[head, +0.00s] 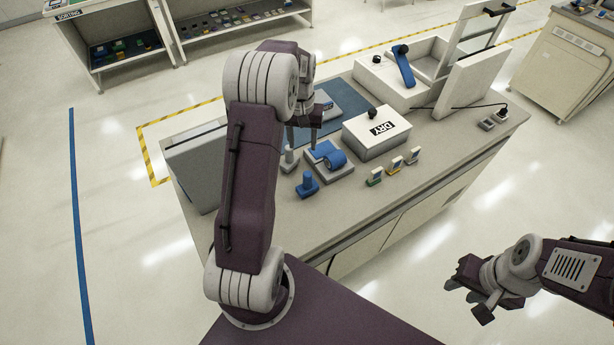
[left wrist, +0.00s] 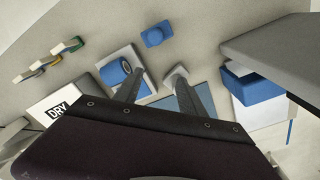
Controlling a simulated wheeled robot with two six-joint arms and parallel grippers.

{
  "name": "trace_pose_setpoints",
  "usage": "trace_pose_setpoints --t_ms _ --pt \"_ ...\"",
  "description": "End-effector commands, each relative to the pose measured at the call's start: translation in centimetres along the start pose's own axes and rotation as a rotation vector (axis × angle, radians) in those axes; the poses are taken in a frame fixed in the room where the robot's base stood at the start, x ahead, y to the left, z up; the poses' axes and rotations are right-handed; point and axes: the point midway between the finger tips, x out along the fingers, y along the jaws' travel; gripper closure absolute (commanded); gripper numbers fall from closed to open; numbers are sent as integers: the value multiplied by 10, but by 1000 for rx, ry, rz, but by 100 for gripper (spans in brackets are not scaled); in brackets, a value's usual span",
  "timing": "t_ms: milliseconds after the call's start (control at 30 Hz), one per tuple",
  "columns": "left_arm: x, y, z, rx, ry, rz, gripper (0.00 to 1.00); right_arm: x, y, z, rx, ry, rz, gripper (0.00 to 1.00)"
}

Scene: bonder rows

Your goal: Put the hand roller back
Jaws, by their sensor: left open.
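A blue roll, which looks like the hand roller, lies on a pale square base (head: 341,174) on the workbench; I cannot be sure of its handle. The roll (left wrist: 114,71) and its base (left wrist: 143,93) also show in the left wrist view. My left gripper (head: 305,146) is open and pointed down over the bench, beside the roll. In the left wrist view its two fingers (left wrist: 157,80) are apart with nothing clearly held between them. My right gripper (head: 470,295) hangs open and empty off the bench's front side.
A blue knobbed block (head: 307,186) stands in front of the base. A white box marked DRY (head: 377,137) stands to the right, with several small coloured pieces (head: 394,165) before it. A blue mat (head: 345,103) lies behind. A grey case (head: 195,165) fills the left end.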

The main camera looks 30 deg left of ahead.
Motion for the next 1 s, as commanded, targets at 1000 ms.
trace_pose_setpoints --t_ms 1000 --pt "8 73 223 392 71 37 52 0 0 0 0 0 0 64"
